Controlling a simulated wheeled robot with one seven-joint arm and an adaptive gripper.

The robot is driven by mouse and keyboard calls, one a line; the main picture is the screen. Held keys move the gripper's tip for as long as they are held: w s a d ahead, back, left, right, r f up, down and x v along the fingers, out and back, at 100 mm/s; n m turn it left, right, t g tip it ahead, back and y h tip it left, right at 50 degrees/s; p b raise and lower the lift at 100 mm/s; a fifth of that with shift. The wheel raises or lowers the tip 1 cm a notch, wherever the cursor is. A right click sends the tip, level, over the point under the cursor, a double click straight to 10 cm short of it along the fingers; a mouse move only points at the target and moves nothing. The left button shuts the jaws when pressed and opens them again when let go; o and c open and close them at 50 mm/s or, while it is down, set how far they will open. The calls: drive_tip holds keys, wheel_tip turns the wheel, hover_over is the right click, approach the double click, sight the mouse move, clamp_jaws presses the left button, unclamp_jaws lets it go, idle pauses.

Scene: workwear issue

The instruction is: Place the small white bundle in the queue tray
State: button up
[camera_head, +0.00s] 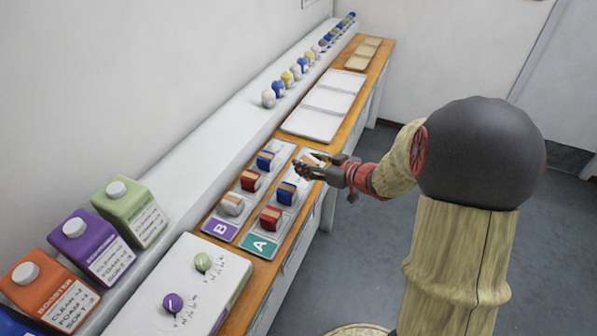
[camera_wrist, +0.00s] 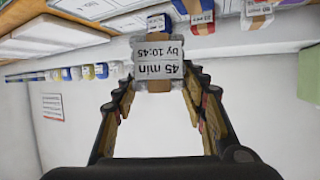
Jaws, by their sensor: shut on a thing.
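My gripper (camera_head: 310,165) is over the far end of tray A. In the wrist view its fingers (camera_wrist: 161,82) are shut on the small white bundle (camera_wrist: 157,66), which has a tan band and a label reading "45 min by 10:45". In the head view the bundle is mostly hidden by the fingers, and I cannot tell whether it touches the tray. Tray A (camera_head: 262,243) holds a blue bundle (camera_head: 287,194) and a red bundle (camera_head: 270,218). Tray B (camera_head: 220,229) holds blue, red and white bundles. No tray is readably marked as the queue tray.
A white three-part tray (camera_head: 310,122) lies farther along the wooden counter, with a tan compartment tray (camera_head: 361,55) beyond it. Orange, purple and green cartons (camera_head: 130,211) stand at left near a white panel (camera_head: 190,268).

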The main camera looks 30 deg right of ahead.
drive_tip(key=w+f+b, duration=0.1)
drive_tip(key=w+f, duration=0.1)
drive_tip(key=w, duration=0.1)
drive_tip(key=w+d+f+b, duration=0.1)
drive_tip(key=w+f, duration=0.1)
drive_tip(key=w+d+f+b, duration=0.1)
drive_tip(key=w+f+b, duration=0.1)
drive_tip(key=w+f, duration=0.1)
drive_tip(key=shift+w+d, duration=0.1)
drive_tip(key=shift+w, duration=0.2)
drive_tip(key=shift+w+d+f+b, duration=0.15)
drive_tip(key=shift+w+f+b, duration=0.15)
drive_tip(key=shift+w+f, duration=0.2)
drive_tip(key=shift+w+f+b, duration=0.15)
drive_tip(key=shift+f+b, duration=1)
drive_tip(key=shift+f, duration=0.55)
drive_tip(key=shift+f, duration=0.1)
drive_tip(key=o, duration=1.2)
